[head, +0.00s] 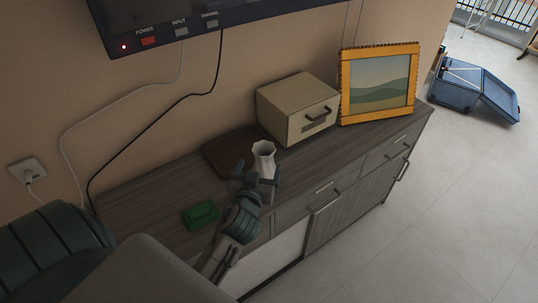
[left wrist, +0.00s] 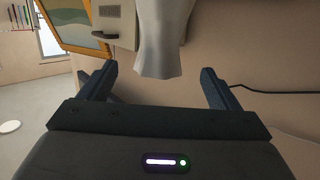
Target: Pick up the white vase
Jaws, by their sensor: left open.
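The white vase (head: 264,156) stands upright on the wooden cabinet (head: 155,196), with its fluted mouth facing up. My left gripper (head: 259,182) is at the vase's lower part in the head view and hides its base. In the left wrist view the vase (left wrist: 160,40) appears upside down, between and beyond the two fingers of the left gripper (left wrist: 160,85). The fingers are wide apart, with a gap on each side of the vase. I cannot tell whether either finger touches it. My right gripper is not in view.
A dark brown flat item (head: 228,152) lies behind the vase. A beige drawer box (head: 290,108) and an orange-framed picture (head: 378,85) stand to the right. A green object (head: 201,215) lies to the left. A screen (head: 200,18) hangs above.

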